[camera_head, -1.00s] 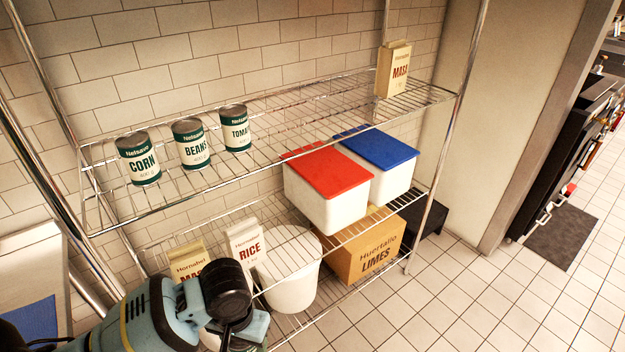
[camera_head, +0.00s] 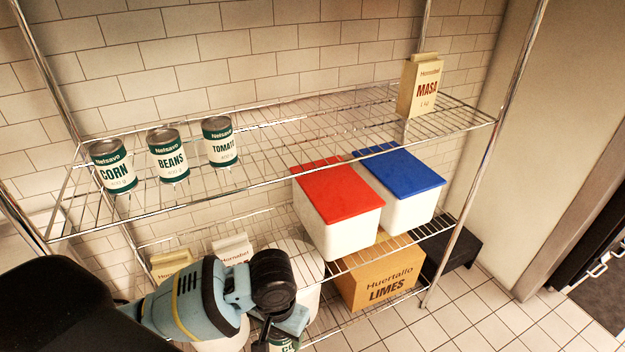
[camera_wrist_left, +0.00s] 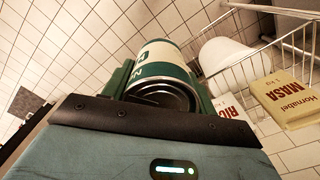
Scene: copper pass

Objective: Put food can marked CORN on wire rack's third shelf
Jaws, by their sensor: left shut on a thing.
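My left gripper (camera_head: 287,323) is shut on a green-and-white food can (camera_head: 286,346), low in the head view in front of the wire rack (camera_head: 330,172). Another can marked CORN (camera_head: 113,168) stands upright at the left of the rack's upper visible shelf, beside the BEANS can (camera_head: 168,157) and TOMATO can (camera_head: 220,143). My right gripper is not in view.
A MASA carton (camera_head: 420,86) stands at the upper shelf's right end; wire between it and the cans is clear. The level below holds red-lidded (camera_head: 340,225) and blue-lidded (camera_head: 409,208) bins. Lower are a LIMES box (camera_head: 382,277), a white tub (camera_head: 303,250) and cartons.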

